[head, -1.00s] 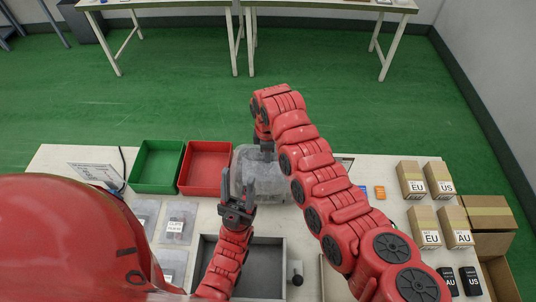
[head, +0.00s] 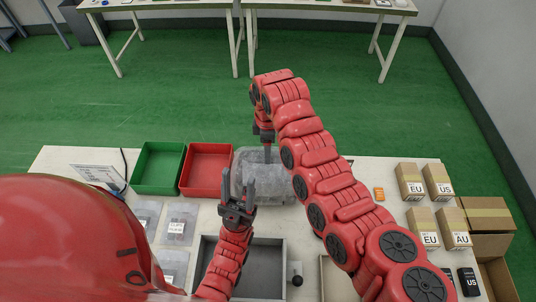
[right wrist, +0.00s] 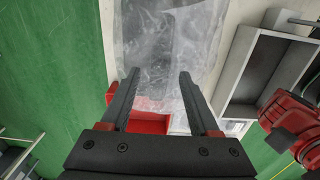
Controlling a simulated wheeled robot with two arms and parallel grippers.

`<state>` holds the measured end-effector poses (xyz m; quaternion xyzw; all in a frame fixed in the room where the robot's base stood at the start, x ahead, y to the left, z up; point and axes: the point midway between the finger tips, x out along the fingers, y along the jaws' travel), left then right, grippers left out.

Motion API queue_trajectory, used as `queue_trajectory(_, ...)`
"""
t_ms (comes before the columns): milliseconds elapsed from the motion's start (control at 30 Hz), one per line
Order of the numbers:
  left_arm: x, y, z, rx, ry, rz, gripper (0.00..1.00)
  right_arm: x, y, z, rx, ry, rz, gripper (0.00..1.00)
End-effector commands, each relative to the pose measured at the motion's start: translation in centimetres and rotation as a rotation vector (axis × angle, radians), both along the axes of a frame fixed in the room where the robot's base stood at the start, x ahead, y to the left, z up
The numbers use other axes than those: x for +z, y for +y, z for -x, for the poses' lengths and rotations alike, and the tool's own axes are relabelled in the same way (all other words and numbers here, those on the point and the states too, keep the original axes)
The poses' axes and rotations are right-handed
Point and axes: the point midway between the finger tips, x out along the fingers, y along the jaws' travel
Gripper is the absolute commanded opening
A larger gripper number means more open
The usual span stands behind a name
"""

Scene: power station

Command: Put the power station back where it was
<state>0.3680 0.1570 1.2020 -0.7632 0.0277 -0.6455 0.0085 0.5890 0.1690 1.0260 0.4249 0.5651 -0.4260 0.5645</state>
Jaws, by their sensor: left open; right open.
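A grey, cloudy, see-through bag or block (head: 283,186) lies on the table, right of the red bin. A darker shape (right wrist: 150,45) shows inside it in the right wrist view. I cannot tell if this is the power station; nothing else clearly looks like one. My left gripper (head: 237,202) is open and empty, at the front left edge of the grey thing. My right gripper (head: 266,153) points down above it; in the right wrist view (right wrist: 159,82) its fingers are apart with nothing held between them.
A green bin (head: 158,168) and a red bin (head: 206,170) stand to the left. A grey tray (head: 262,268) lies in front. Labelled cartons (head: 423,228) and black packs (head: 468,282) are at right. My right arm covers the table's middle right.

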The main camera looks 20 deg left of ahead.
Motion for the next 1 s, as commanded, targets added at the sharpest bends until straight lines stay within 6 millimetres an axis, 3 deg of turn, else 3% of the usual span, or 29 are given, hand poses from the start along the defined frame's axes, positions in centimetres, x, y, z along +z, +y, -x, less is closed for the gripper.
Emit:
queue_trajectory(200, -0.2, 0.0, 0.0, 0.000, 0.000, 0.000, 0.50, 5.1, 0.0, -0.2, 0.000, -0.006, -0.003, 0.62)
queue_trajectory(300, 0.3, 0.0, 0.0, 0.000, 0.000, 0.000, 0.50, 6.3, 0.0, -0.1, 0.000, -0.003, -0.001, 0.62)
queue_trajectory(567, 0.3, 0.0, 0.0, 0.000, 0.000, 0.000, 0.50, 6.6, 0.0, -0.1, -0.001, -0.002, -0.002, 0.62)
queue_trajectory(667, 0.3, 0.0, 0.0, 0.000, 0.000, 0.000, 0.50, 5.8, 0.5, -1.0, -0.031, -0.025, -0.041, 0.62)
queue_trajectory(767, 0.2, 0.0, 0.0, 0.000, 0.000, 0.000, 0.50, 4.0, 1.5, -4.0, -0.128, -0.103, -0.160, 0.62)
queue_trajectory(867, 0.3, 0.0, 0.0, 0.000, 0.000, 0.000, 0.50, 1.6, 2.3, -8.7, -0.293, -0.231, -0.348, 0.62)
queue_trajectory(1000, 0.3, 0.0, 0.0, 0.000, 0.000, 0.000, 0.50, 0.1, 0.2, -15.9, -0.573, -0.469, -0.639, 0.62)
